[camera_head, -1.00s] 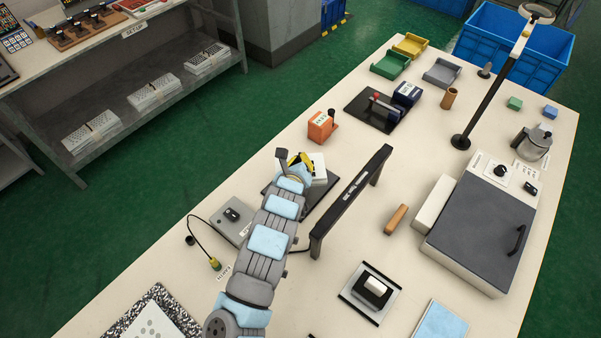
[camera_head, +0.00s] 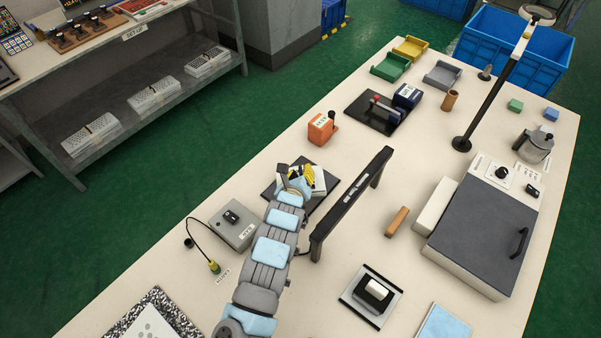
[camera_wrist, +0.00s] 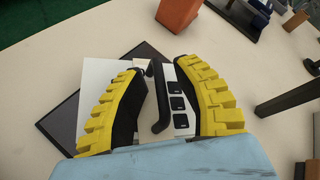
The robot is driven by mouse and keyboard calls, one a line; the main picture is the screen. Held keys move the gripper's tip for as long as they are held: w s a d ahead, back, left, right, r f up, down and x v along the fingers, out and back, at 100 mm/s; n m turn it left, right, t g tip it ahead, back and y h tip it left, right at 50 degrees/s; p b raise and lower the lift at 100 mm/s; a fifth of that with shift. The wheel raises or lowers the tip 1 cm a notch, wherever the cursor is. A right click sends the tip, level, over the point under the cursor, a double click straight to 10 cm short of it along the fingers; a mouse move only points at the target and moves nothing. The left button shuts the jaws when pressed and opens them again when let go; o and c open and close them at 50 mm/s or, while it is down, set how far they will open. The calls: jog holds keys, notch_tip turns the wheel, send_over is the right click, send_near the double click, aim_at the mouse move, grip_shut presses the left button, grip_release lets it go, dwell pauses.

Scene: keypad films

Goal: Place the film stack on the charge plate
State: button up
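The film stack (camera_head: 319,181) is a white flat pack lying over a dark square plate (camera_head: 317,203), which I take to be the charge plate. In the wrist view the white stack (camera_wrist: 97,88) has a raised black handle bar (camera_wrist: 159,98) and small black pads, and it sits askew to the dark plate (camera_wrist: 58,117). My gripper (camera_wrist: 163,100) has yellow ribbed fingers spread on both sides of the handle, with small gaps showing. In the head view my gripper (camera_head: 301,178) is over the stack and partly hides it.
A black upright bar frame (camera_head: 350,203) stands close to the right of my arm. An orange box (camera_head: 321,128) is beyond the plate. A grey switch box (camera_head: 234,226) with a cable is to the left.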

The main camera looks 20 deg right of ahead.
jog(key=shift+r, duration=0.1)
jog(key=shift+r+p, duration=0.15)
jog(key=shift+p, duration=0.15)
jog(key=p+v, duration=0.2)
jog(key=v, duration=1)
dwell(0.6)
